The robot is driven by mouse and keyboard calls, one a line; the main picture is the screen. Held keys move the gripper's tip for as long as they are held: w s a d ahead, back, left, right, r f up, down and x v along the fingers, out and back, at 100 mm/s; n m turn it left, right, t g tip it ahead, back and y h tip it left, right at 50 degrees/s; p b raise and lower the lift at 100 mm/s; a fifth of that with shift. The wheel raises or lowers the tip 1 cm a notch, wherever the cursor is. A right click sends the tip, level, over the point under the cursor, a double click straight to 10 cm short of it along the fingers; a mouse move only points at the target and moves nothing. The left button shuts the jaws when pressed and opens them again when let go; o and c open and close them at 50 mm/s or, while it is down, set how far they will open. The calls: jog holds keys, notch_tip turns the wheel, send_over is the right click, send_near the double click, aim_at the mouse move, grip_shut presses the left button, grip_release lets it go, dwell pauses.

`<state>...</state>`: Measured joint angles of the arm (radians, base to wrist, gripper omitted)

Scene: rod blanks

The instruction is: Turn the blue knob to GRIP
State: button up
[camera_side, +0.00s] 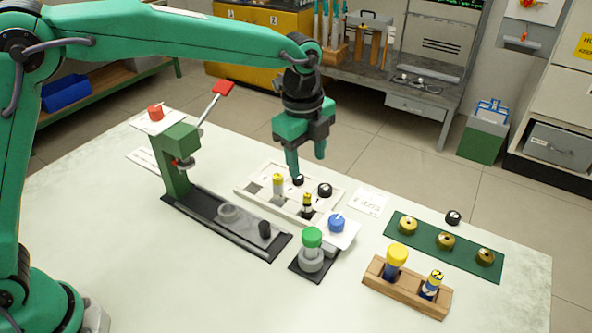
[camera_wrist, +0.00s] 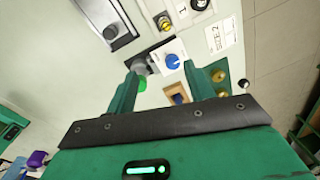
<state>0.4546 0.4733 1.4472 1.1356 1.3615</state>
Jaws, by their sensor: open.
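The blue knob (camera_side: 336,223) sits on a small white plate (camera_side: 345,238) near the middle of the table. In the wrist view the blue knob (camera_wrist: 172,61) shows a white pointer line, and the plate's lettering is too small to read. My gripper (camera_side: 306,167) is open and empty, pointing down above the white tray, behind and to the left of the knob in the side view. In the wrist view the knob lies beyond and between the two green fingers (camera_wrist: 160,82), apart from both.
A green-capped grey post (camera_side: 312,250) stands close in front of the knob. The white tray (camera_side: 250,191) holds several small parts. A green press (camera_side: 178,165) stands left. A green strip (camera_side: 418,232) with brass pieces and a wooden block (camera_side: 406,290) with two cylinders lie right.

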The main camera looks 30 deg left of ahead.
aim_at(336, 220)
jog(key=d+f+m, duration=0.1)
jog(key=d+f, duration=0.1)
jog(key=w+d+f+m, duration=0.1)
jog(key=d+f+m, duration=0.2)
jog(key=d+f, duration=0.1)
jog(key=d, duration=0.1)
jog(key=shift+w+f+g, duration=0.3)
jog(key=shift+f+g, duration=0.1)
jog(key=shift+a+f, duration=0.1)
jog(key=shift+f, duration=3.85)
jog(key=c, duration=1)
